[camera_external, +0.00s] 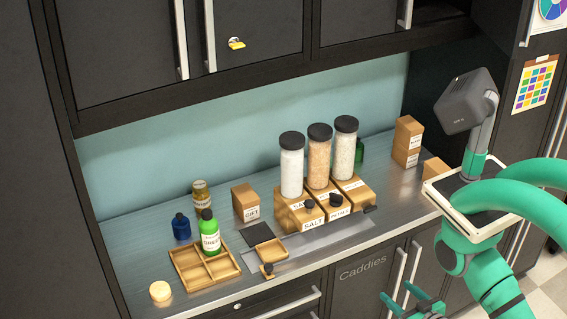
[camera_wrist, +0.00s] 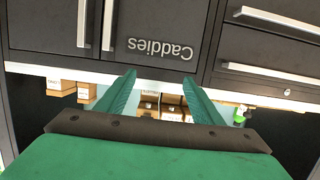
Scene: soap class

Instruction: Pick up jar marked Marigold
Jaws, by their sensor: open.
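I cannot read the word Marigold on any jar. A small jar with yellowish contents and a pale label (camera_external: 201,196) stands at the back left of the counter, partly behind a green bottle. Three tall black-lidded jars, white (camera_external: 292,172), orange-pink (camera_external: 319,163) and off-white (camera_external: 345,155), stand on wooden boxes. My gripper (camera_external: 408,303) is open and empty at the bottom of the outside view, in front of the cabinets and away from the jars. In the wrist view its fingers (camera_wrist: 159,78) are spread with nothing between them.
A wooden divided tray (camera_external: 190,281) holds the green bottle (camera_external: 210,236). A blue bottle (camera_external: 181,227) stands behind it. Wooden boxes (camera_external: 245,203) stand mid-counter, others (camera_external: 407,142) at the right. The Caddies cabinet (camera_external: 362,280) and handles line the front.

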